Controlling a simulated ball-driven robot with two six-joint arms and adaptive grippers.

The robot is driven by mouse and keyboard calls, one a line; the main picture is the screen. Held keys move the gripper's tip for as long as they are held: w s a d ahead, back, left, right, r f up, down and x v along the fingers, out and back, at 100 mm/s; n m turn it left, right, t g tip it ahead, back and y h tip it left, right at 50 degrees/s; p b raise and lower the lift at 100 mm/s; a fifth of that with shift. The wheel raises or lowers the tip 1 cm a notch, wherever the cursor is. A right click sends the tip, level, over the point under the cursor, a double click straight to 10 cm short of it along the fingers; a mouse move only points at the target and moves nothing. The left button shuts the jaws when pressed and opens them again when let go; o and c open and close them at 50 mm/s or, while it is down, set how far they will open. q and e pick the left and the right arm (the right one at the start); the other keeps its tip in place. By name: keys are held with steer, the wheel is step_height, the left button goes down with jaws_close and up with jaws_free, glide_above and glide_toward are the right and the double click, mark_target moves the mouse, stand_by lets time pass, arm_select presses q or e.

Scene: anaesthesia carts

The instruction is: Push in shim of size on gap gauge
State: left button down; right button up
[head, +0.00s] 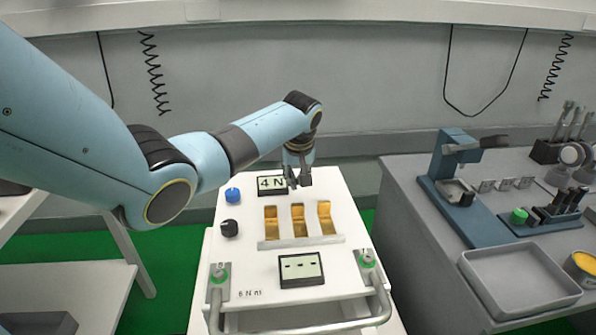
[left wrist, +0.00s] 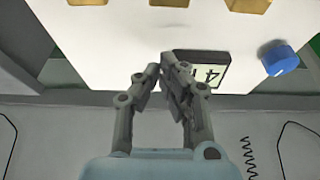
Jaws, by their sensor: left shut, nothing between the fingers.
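The white gauge unit (head: 240,262) stands in the middle of the head view. Three brass-coloured pieces (head: 297,219) sit side by side in its top face behind a pale ledge (head: 300,242); I cannot tell whether they are shims or slots. A small display reading "4 N" (head: 270,184) is behind them, partly covered in the left wrist view. My left gripper (head: 298,184) is shut and empty, pointing down at the unit's far edge, just right of that display. In the left wrist view its fingertips (left wrist: 169,68) are beside the display (left wrist: 208,74); contact is unclear. My right gripper is not in view.
A blue knob (head: 232,195) and a black knob (head: 229,228) are on the unit's left side. A lower display (head: 301,269) and a front handle (head: 300,329) are nearer. A grey bench (head: 415,190) with tools and a tray (head: 520,280) stands right. A white shelf (head: 70,290) stands left.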

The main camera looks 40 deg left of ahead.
mark_target(299, 220)
arm_select(q)
steer(key=shift+x, duration=1.1)
steer(key=shift+s+d+f, duration=0.1)
steer(key=shift+s+f, duration=0.05)
steer(key=shift+f, duration=0.25)
steer(key=shift+s+d+r+p, duration=0.25)
steer(key=shift+s+d+p, duration=0.2)
steer(key=shift+s+d, duration=0.7)
steer(key=shift+d, duration=0.25)
steer(key=shift+f, duration=0.1)
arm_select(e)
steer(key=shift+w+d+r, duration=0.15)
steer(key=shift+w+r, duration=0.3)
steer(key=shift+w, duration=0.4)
